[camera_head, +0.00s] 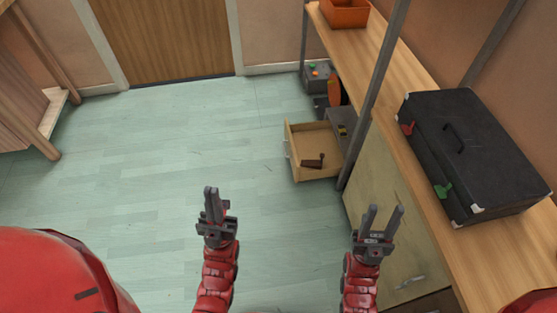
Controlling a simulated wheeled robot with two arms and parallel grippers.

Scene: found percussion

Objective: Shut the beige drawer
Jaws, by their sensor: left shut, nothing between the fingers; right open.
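The beige drawer (312,176) stands pulled out from under the wooden counter, at the centre right of the head view. A small dark brown object (314,161) lies inside it, and a pale handle shows on its front at the left. My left gripper (212,190) is shut and empty, over the floor to the lower left of the drawer and apart from it. My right gripper (384,209) is open and empty, below and to the right of the drawer, in front of the beige cabinet panel (371,185).
A black case (470,150) with red and green latches lies on the wooden counter (400,110). An orange bin (345,12) sits at its far end. A grey metal post (376,90) rises near the drawer. The pale green floor (180,150) left of the drawer is clear.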

